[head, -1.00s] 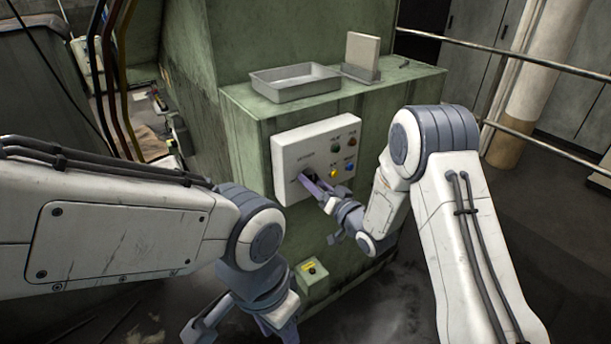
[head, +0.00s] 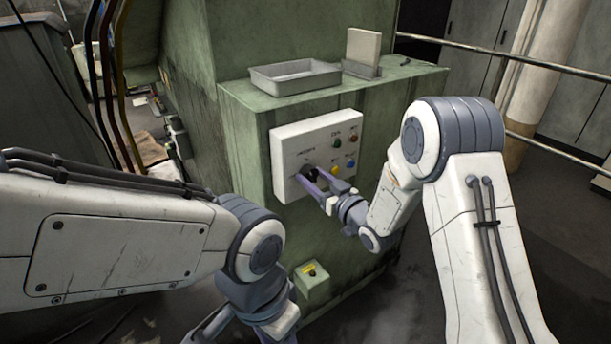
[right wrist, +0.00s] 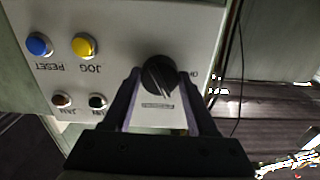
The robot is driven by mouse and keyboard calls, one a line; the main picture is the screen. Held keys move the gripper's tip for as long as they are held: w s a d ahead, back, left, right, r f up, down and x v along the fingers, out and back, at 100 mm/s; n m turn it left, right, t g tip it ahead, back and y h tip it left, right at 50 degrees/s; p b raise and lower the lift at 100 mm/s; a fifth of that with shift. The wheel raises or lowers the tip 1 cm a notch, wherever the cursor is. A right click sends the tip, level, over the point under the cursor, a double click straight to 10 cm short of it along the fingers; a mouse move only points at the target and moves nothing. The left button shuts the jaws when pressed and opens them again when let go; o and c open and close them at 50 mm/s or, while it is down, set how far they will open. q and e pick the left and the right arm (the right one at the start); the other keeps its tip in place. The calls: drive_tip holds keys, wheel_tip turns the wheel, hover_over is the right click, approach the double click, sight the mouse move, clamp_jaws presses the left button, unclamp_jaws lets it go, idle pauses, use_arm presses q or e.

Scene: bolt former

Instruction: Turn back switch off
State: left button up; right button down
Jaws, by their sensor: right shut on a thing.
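The switch is a round black knob (right wrist: 158,73) on a pale control panel (head: 290,147). In the right wrist view a light pointer line on it runs toward the small label plate below. My right gripper (right wrist: 160,78) has one finger on each side of the knob and is shut on it. In the head view my right gripper (head: 309,178) reaches the panel's lower left part, and its fingers partly hide the knob. My left gripper (head: 212,328) hangs low at the bottom edge, cut off by the frame, away from the panel; its jaws are unclear.
Yellow (right wrist: 85,45) and blue (right wrist: 39,44) buttons and two lamps sit close beside the knob. A metal tray (head: 290,82) stands on the green cabinet. A small box with a yellow top (head: 312,272) juts out below the panel. A railing (head: 565,67) runs behind at right.

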drive_tip(key=n+b, duration=0.1)
drive_tip(key=n, duration=0.1)
drive_tip(key=n+b, duration=0.1)
drive_tip(key=b, duration=0.1)
drive_tip(key=shift+f+n, duration=0.2)
drive_tip(key=shift+n, duration=0.2)
drive_tip(key=shift+r+n+b, duration=0.15)
drive_tip(key=shift+n+b, duration=0.65)
drive_tip(key=shift+c, duration=1.2)
unclamp_jaws()
drive_tip(key=shift+s+d, duration=0.1)
drive_tip(key=shift+s, duration=0.05)
drive_tip(key=b+v, duration=0.1)
drive_tip(key=v, duration=0.6)
drive_tip(key=shift+s+d+b, duration=0.25)
drive_tip(key=shift+s+b, duration=0.05)
drive_tip(key=shift+b, duration=0.05)
